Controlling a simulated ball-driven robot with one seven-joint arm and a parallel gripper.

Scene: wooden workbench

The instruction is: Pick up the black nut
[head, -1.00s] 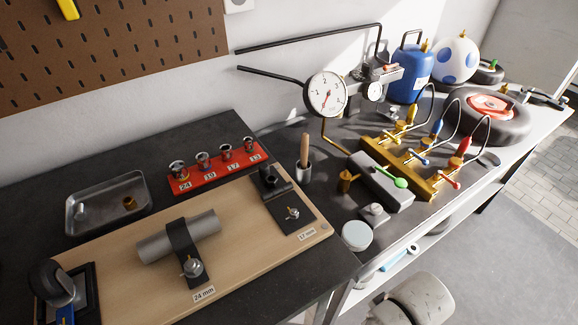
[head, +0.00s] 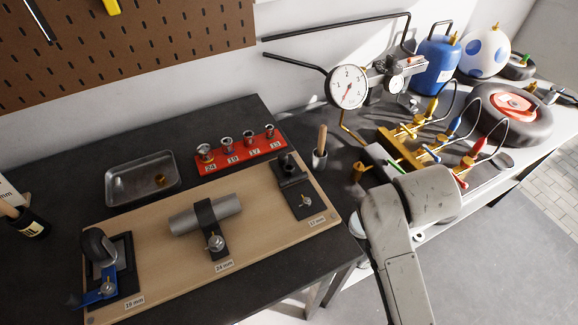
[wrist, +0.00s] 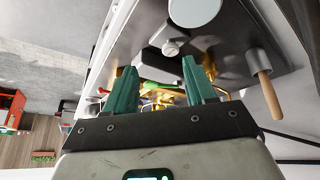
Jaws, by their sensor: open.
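I cannot make out a clear black nut in either view. Small fittings sit on the wooden board (head: 150,250), including a dark piece (head: 287,166) at the 17 mm place, too small to identify. A metal tray (head: 125,197) holds a small brass-coloured piece (head: 161,180). In the wrist view my gripper (wrist: 158,80) has its two green fingers apart, with nothing held between them. Beyond them lies the brass manifold (wrist: 160,101). In the head view only my arm shows at the right; the gripper itself is hidden.
A red socket rack (head: 240,155) stands behind the board. A wooden-handled tool in a cup (head: 320,157) and a pressure gauge (head: 348,87) stand right of it. The gold manifold also shows in the head view (head: 393,137).

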